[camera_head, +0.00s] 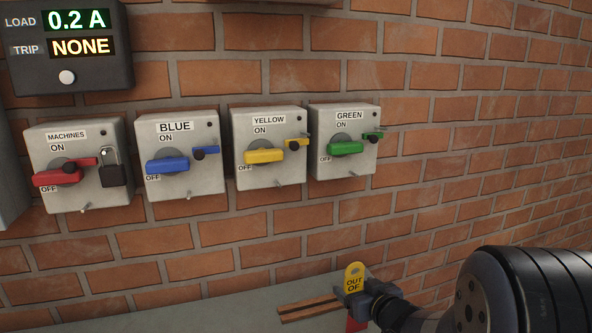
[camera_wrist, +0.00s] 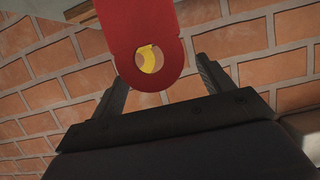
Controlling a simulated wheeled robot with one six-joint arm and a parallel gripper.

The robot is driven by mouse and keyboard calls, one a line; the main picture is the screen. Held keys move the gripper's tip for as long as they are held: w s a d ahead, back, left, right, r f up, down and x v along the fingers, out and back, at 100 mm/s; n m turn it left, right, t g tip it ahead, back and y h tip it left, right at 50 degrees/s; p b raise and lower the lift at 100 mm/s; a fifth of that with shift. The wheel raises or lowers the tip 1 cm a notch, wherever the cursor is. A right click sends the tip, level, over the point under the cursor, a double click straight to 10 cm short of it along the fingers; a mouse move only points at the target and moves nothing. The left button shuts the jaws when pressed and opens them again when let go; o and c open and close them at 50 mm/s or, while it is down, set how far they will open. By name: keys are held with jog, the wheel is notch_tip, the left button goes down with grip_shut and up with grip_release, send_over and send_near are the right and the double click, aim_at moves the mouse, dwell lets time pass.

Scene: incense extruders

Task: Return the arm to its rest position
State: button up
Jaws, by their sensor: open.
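My gripper (camera_head: 368,290) is at the lower right in the head view, low in front of the brick wall. In the wrist view its two fingers (camera_wrist: 162,75) stand apart. A red tag (camera_wrist: 140,25) with a round hole reaches down between them, with a gap on each side. Yellow shows through the hole. In the head view a yellow tag (camera_head: 354,277) reading "OUT OF" stands at the fingers, with a bit of red (camera_head: 355,323) below. I cannot tell whether the tags touch the gripper.
A pale ledge (camera_head: 220,318) with brown wooden strips (camera_head: 308,308) runs below. Switch boxes labelled MACHINES (camera_head: 88,197), BLUE (camera_head: 212,180), YELLOW (camera_head: 290,175) and GREEN (camera_head: 362,165) are on the wall. A black padlock (camera_head: 112,176) hangs on MACHINES. The wall to the right is bare.

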notch_tip(320, 180, up, 7)
jog(key=a+p, duration=0.2)
jog(key=p, duration=0.7)
jog(key=shift+s, duration=0.15)
jog(key=shift+a+r+h+p, duration=0.1)
jog(key=shift+a+h+p, duration=0.15)
jog(key=shift+p, duration=0.35)
jog(key=p, duration=0.2)
jog(key=shift+s+m+h+p, duration=0.25)
jog(key=shift+m+p, duration=0.05)
jog(key=shift+m, duration=0.1)
jog(key=shift+s+d+r+p, duration=0.1)
jog(key=shift+d+p, duration=0.05)
jog(key=shift+p, duration=0.25)
